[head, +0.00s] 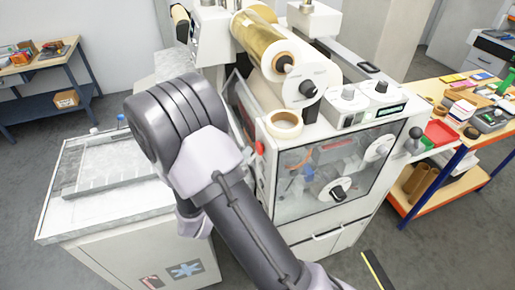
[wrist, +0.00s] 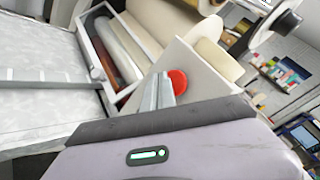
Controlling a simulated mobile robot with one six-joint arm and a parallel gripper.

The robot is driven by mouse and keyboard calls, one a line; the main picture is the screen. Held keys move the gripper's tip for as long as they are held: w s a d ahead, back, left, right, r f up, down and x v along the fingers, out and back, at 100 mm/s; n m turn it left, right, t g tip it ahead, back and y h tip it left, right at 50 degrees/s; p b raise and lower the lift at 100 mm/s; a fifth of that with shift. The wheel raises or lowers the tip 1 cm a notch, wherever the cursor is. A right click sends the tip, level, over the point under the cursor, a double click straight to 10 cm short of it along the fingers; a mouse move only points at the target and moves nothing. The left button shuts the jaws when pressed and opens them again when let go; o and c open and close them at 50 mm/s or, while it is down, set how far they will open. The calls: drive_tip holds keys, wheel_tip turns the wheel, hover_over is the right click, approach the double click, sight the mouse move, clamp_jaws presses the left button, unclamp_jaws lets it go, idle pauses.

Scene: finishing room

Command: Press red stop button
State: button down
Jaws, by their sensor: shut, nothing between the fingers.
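The red stop button (head: 260,147) is a small red knob on the left side of the white machine (head: 400,148), beside the clear front window. In the wrist view the red button (wrist: 178,82) shows as a round red disc on a pale panel, just right of my fingertips. My gripper (wrist: 158,84) is shut and empty, its grey fingers pointing toward that panel. The fingers overlap the button's left edge in the picture; I cannot tell whether they touch it. In the head view my own arm hides the gripper.
A gold foil roll (head: 262,45) and a tape roll (head: 285,125) sit on the machine. A grey-topped cabinet (head: 100,205) stands left of it. An orange-edged workbench (head: 440,185) with small items stands close on the right.

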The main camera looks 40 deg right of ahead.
idle(0.5)
drive_tip(key=shift+s+d, duration=0.1)
drive_tip(key=shift+d, duration=0.35)
drive_tip(key=shift+s+d, duration=0.15)
drive_tip(key=shift+d, duration=0.2)
idle(0.6)
drive_tip(key=shift+a, duration=0.15)
drive_tip(key=shift+w+a, duration=0.25)
drive_tip(key=shift+a, duration=0.4)
drive_tip(key=a, duration=0.2)
drive_tip(key=w+a, duration=0.1)
drive_tip(key=a, duration=0.1)
drive_tip(key=shift+w+a, duration=0.2)
drive_tip(key=shift+a, duration=0.2)
idle(0.4)
